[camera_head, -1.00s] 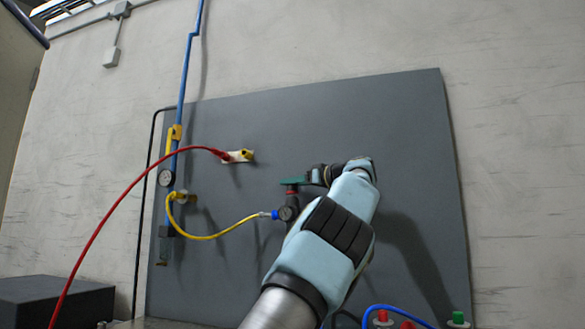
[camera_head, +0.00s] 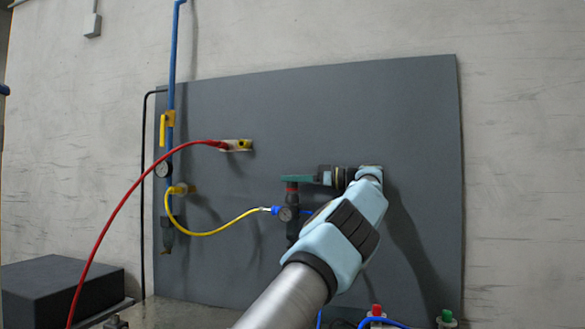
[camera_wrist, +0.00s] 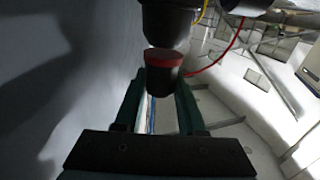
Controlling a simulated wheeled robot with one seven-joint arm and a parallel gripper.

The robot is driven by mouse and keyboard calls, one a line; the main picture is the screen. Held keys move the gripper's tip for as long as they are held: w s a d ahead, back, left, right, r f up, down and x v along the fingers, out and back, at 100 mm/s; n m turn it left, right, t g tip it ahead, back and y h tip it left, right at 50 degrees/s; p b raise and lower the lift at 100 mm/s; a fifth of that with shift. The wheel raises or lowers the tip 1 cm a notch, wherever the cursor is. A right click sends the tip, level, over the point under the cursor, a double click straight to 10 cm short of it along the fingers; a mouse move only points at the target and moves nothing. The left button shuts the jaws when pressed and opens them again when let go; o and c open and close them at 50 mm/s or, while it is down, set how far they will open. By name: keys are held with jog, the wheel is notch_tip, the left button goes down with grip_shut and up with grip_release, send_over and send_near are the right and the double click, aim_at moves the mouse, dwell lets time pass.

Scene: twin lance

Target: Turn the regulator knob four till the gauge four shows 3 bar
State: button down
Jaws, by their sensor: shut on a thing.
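A dark regulator (camera_head: 292,229) stands in front of the grey panel, with a small round gauge (camera_head: 285,214) on its front. The gauge is too small to read. My gripper's green fingers (camera_head: 297,179) are at the top of the regulator, just above its red ring (camera_head: 291,188), and hide the knob in the head view. In the wrist view the dark knob (camera_wrist: 163,80) sits between the two green fingers, with the red ring (camera_wrist: 165,57) beyond it. My gripper is shut on the knob. No number on the regulator can be made out.
A yellow hose (camera_head: 222,230) with a blue fitting (camera_head: 270,210) joins the regulator from the left. A red hose (camera_head: 128,195) arcs to a yellow-ended fitting (camera_head: 236,145). A blue pipe (camera_head: 172,65) carries another gauge (camera_head: 163,170). A dark block (camera_head: 62,288) stands lower left.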

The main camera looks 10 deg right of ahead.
dwell(0.5)
jog(key=shift+c, duration=2.4)
grip_release()
jog(key=shift+p, duration=0.3)
jog(key=p+v, duration=1)
jog(key=p, duration=0.1)
jog(key=shift+d+p, duration=0.35)
jog(key=shift+p, duration=0.05)
